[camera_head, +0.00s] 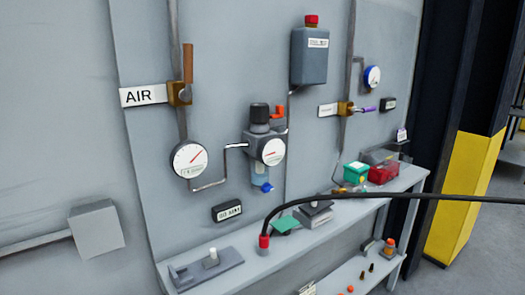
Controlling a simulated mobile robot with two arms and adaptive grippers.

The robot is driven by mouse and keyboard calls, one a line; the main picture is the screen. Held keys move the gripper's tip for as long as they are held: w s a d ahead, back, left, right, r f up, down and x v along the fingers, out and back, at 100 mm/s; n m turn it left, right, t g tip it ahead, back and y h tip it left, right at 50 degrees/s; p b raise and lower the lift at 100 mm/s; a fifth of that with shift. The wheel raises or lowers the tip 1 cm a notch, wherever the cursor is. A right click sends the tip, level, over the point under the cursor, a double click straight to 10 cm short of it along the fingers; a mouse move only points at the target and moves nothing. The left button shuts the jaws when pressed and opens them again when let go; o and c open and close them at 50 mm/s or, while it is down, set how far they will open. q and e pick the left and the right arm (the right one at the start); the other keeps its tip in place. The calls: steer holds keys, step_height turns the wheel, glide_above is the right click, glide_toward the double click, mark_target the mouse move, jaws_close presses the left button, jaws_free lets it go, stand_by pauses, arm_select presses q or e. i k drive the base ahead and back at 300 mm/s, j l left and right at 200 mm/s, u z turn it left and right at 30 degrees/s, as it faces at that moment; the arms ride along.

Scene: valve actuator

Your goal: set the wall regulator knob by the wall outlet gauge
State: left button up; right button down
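The wall regulator (256,136) hangs in the middle of the grey panel. Its black knob (259,112) is on top, with an orange-red part beside it. A round white gauge (271,152) with a red needle sits on the regulator's front. A second white gauge (189,160) is to the left, under the AIR valve. A third, blue-rimmed gauge (372,77) is at the upper right. I cannot tell by any readable label which is the outlet gauge, and the scales are too small to read. Neither of my grippers is in view, and nothing touches the knob.
The AIR valve (180,93) has a brown upright lever. A grey tank (309,56) hangs above right of the regulator. The space before the knob is clear.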

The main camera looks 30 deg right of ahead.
mark_target(259, 114)
steer(key=l+u, duration=0.1)
steer(key=l, duration=1.3)
steer(key=i, duration=0.05)
